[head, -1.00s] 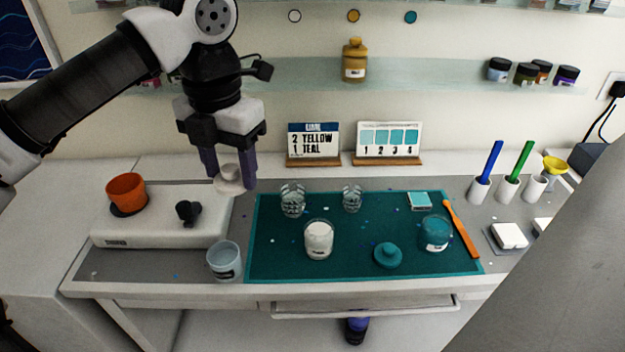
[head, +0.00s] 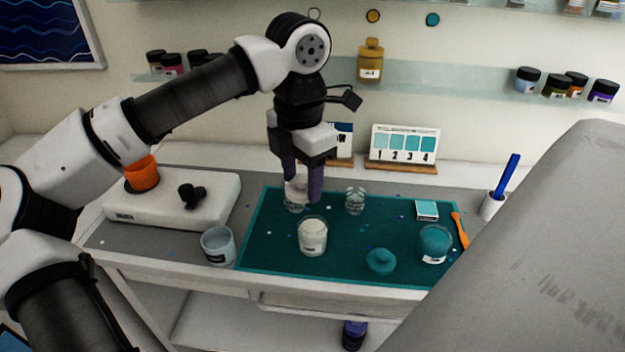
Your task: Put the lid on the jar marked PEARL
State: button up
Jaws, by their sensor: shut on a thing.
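My gripper (head: 302,186) is shut on a white lid (head: 297,188), held above the back left part of the teal mat. A glass jar with white contents (head: 313,237) stands open on the mat, in front of and slightly right of the gripper; its label is too small to read. The held lid is apart from this jar. A jar with teal contents (head: 435,243) stands at the mat's right, with a teal lid (head: 381,261) lying to its left.
Two small clear glasses stand on the teal mat (head: 262,240); one (head: 355,201) is right of the gripper, the other is partly hidden behind it. A cup (head: 218,246) stands left of the mat. A white device (head: 222,203) with an orange cup (head: 141,175) is further left.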

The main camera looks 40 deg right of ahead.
jog(key=shift+s+d+f+m, duration=0.4)
jog(key=shift+s+d+f, duration=0.1)
jog(key=shift+d, duration=0.25)
jog(key=shift+f+b, duration=2.25)
jog(key=shift+f, duration=0.8)
jog(key=shift+f+b, duration=0.2)
jog(key=shift+b, duration=0.2)
jog(key=o, duration=1)
jog(key=shift+o, duration=0.4)
jog(key=o, duration=0.4)
jog(key=shift+r, duration=0.15)
